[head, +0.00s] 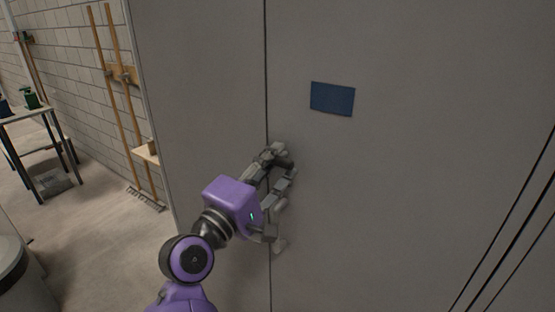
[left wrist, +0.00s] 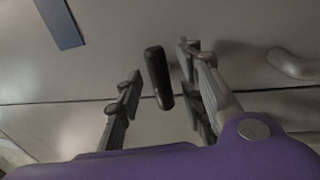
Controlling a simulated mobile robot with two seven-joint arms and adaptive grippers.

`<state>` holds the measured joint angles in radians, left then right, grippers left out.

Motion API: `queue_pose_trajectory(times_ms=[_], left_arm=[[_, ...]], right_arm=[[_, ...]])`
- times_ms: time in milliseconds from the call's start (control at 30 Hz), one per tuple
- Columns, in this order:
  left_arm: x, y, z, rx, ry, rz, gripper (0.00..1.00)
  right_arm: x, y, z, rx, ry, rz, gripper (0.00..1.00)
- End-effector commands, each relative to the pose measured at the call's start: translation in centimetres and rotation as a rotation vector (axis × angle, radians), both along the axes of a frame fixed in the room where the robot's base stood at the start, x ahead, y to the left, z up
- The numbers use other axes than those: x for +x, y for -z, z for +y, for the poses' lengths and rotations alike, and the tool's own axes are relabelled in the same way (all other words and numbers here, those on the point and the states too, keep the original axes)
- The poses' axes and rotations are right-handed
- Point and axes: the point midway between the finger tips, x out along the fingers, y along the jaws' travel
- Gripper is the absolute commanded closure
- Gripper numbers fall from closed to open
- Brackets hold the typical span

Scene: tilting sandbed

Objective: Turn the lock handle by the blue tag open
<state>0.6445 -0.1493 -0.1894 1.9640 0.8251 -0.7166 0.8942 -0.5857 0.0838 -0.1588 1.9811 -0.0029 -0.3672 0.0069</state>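The blue tag (head: 332,98) is a flat rectangle on the grey cabinet front, up and right of my left gripper (head: 280,168). In the left wrist view the tag (left wrist: 60,22) is at the upper left. A short dark lock handle (left wrist: 158,76) stands between the two fingers of my left gripper (left wrist: 160,68). The fingers are apart, one on each side of it, with a visible gap on both sides. In the head view the gripper hides this handle. My right gripper is not in view.
A light grey fixed pull (left wrist: 293,65) is on the cabinet, right of the fingers in the left wrist view. A vertical seam (head: 266,70) runs down the cabinet. A broom (head: 147,197), wooden poles and a small table (head: 28,115) stand at the left.

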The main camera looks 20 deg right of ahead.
Motion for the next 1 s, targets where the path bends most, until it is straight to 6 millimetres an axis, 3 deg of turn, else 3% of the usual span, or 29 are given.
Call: queue_pose_trajectory(times_ms=[400,667,1000], left_arm=[[0.73,-0.13,-0.89,0.001,-0.001,0.000,0.64],[0.72,-0.12,-0.87,0.001,-0.001,0.000,0.98],[0.73,-0.07,-0.85,0.018,-0.001,-0.020,1.00]], right_arm=[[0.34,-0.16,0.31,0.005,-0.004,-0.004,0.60],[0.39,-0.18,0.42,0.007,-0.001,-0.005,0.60],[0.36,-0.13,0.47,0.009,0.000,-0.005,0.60]])
